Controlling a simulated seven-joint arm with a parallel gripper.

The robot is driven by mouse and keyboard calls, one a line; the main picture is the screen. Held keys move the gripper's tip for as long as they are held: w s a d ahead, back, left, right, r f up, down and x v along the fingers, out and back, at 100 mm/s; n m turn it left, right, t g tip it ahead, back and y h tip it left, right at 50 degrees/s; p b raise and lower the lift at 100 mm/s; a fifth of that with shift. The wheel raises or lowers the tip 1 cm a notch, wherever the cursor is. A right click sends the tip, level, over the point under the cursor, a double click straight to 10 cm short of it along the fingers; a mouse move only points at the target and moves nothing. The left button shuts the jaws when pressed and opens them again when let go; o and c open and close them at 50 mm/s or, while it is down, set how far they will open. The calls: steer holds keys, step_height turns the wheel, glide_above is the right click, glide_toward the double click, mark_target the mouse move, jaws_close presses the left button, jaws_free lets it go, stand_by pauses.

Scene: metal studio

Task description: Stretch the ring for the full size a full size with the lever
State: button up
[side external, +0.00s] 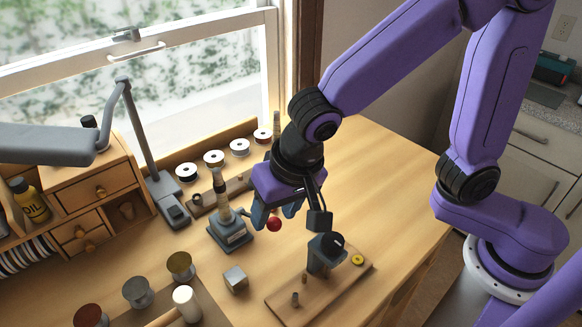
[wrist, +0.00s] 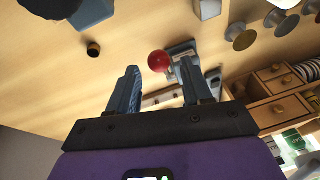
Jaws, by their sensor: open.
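The ring stretcher (side external: 231,232) has a grey-blue base and an upright tapered post, and stands on the bench left of my gripper. Its lever ends in a red ball knob (side external: 273,224), which also shows in the wrist view (wrist: 158,61). I cannot make out a ring on the post.
A wooden board (side external: 282,308) with a dark grey-blue block (side external: 324,253) and a small yellow disc (side external: 357,260) lies to the right. A small metal cube (side external: 235,279) sits in front. Spools (side external: 214,158) line the back, and a lamp (side external: 150,150) and drawers (side external: 95,190) stand left.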

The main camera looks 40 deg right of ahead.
steer(key=v, duration=1)
steer(key=shift+r, duration=0.25)
steer(key=shift+a+r, duration=0.1)
steer(key=c, duration=0.8)
steer(key=a+r+h, duration=0.1)
steer(key=w+a+r+n, duration=0.1)
steer(key=a+r, duration=0.1)
steer(key=a+r+g+h, duration=0.1)
steer(key=a, duration=0.1)
steer(key=shift+w+r+n+h, duration=0.25)
steer(key=shift+w+n+h, duration=0.05)
steer(key=shift+w, duration=0.1)
jaws_close()
steer(key=shift+s+d+x, duration=0.15)
steer(key=shift+s+x, duration=0.15)
steer(key=shift+x, duration=1.95)
steer(key=shift+s+d+x, duration=0.15)
steer(key=shift+s+x, duration=0.1)
steer(key=shift+x, duration=1.95)
steer(key=shift+s+d+x, duration=0.15)
steer(key=shift+s+x, duration=0.15)
steer(key=shift+x, duration=1.95)
